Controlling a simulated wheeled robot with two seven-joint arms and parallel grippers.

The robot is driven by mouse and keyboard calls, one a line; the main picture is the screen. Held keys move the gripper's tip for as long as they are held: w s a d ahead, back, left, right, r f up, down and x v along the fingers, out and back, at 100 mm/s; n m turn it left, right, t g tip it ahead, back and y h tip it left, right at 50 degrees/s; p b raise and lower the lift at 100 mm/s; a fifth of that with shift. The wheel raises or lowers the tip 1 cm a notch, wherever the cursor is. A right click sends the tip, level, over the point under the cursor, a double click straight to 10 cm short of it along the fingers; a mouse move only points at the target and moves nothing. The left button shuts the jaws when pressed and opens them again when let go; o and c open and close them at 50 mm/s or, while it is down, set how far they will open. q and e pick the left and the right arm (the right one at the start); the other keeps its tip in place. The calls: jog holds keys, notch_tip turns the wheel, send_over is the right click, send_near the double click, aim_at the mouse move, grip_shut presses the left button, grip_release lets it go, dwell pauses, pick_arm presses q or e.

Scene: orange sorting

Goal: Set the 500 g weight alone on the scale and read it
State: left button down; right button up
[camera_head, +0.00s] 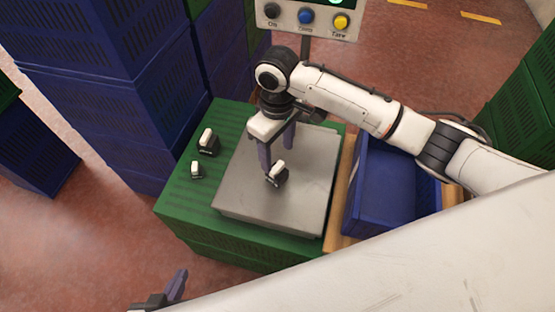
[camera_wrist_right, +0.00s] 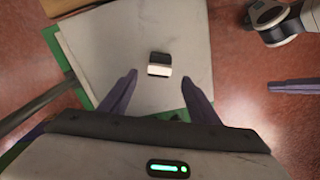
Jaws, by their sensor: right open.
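A small black-and-white weight (camera_head: 278,174) sits on the grey scale plate (camera_head: 237,190). It also shows in the right wrist view (camera_wrist_right: 159,64), just beyond the fingertips. My right gripper (camera_head: 278,160) is above the plate, open, with nothing between its fingers and the weight apart from them. Two more black-and-white weights, a larger one (camera_head: 208,142) and a smaller one (camera_head: 196,170), stand off the plate on the green crate. No weight's marking is readable. One finger of my left gripper (camera_head: 177,285) shows at the bottom left edge, away from the weights; the rest is cut off.
The scale's panel (camera_head: 301,16) with black, blue and yellow buttons stands behind the plate; its green display is cut off, so no reading shows. The green crate (camera_head: 180,205) carries the scale. A blue bin (camera_head: 385,190) is on the right, and blue crates (camera_head: 105,95) are stacked left.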

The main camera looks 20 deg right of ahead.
aim_at(277, 167)
notch_tip(277, 167, up, 4)
jog(key=shift+r, duration=0.1)
